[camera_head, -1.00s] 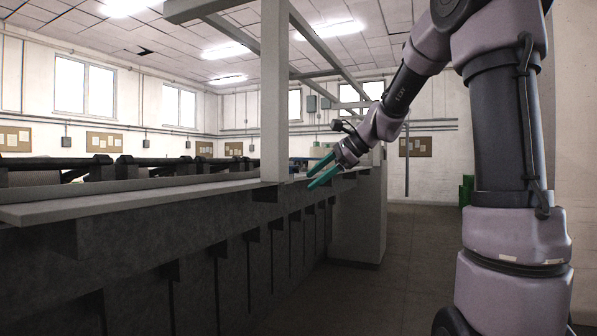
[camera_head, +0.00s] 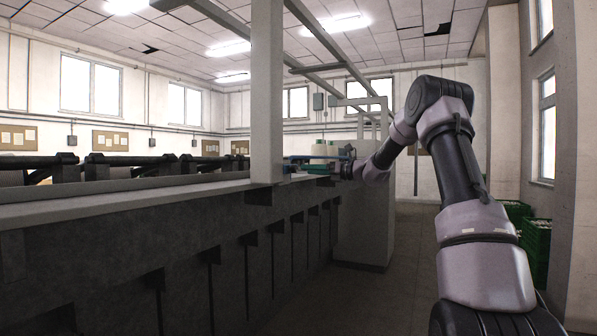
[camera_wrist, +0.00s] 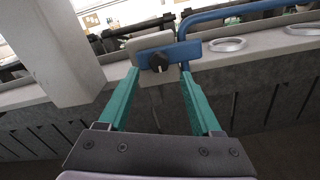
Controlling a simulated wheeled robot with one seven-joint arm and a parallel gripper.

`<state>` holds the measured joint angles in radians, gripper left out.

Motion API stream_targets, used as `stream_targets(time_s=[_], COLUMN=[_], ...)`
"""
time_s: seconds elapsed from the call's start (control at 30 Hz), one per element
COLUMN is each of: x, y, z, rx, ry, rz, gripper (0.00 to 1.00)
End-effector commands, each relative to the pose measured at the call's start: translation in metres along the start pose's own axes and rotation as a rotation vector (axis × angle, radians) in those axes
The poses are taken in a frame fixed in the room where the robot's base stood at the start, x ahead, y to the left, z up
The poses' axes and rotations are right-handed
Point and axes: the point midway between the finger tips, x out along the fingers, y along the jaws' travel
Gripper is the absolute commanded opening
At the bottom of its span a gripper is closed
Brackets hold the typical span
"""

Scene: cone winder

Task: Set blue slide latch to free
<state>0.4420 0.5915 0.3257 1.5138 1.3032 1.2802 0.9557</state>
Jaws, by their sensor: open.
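The blue slide latch (camera_wrist: 190,50) is a flat blue plate with a black knob (camera_wrist: 158,62) at its left part, set against a pale grey plate (camera_wrist: 138,40). My gripper (camera_wrist: 158,74) is open, its two teal fingers on either side of the knob in the wrist view. The right fingertip overlaps the blue plate in the picture; I cannot tell if it touches. In the head view my gripper (camera_head: 310,165) is at the far part of the machine's ledge, just right of the post, and the latch cannot be made out clearly.
A blue bent pipe (camera_wrist: 240,12) rises just right of the latch. A pale post (camera_wrist: 58,50) stands to the left. Metal rings (camera_wrist: 228,44) sit on the ledge to the right. Green crates (camera_head: 535,250) stand by the right wall; the aisle floor (camera_head: 400,260) is clear.

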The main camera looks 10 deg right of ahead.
Motion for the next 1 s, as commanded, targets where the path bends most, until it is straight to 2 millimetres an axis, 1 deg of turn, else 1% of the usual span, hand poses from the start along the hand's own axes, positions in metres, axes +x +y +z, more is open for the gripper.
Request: stream_targets(time_s=[0.03,0.1,0.2,0.3,0.43,0.67,0.7,0.77,0.8,0.87,1.0], x=[0.011,0.023,0.038,0.047,0.053,0.054,0.054,0.054,0.054,0.054,0.054], y=[0.001,0.001,0.001,0.0,0.001,0.001,0.001,0.001,0.001,0.001,0.0], z=[-0.001,0.0,-0.001,-0.001,0.0,0.0,0.0,0.0,0.0,0.0,0.0], rx=[-0.001,-0.002,-0.001,-0.002,-0.002,-0.002,-0.002,-0.002,-0.002,-0.002,-0.002], ry=[0.0,0.001,0.001,0.001,0.001,0.001,0.001,0.001,0.001,0.002,0.002], rz=[0.004,0.003,0.003,0.001,0.001,0.0,0.0,0.0,0.0,0.0,0.0], gripper=[0.66,0.66,0.66,0.66,0.66,0.66,0.62,0.39,0.24,0.01,0.0])
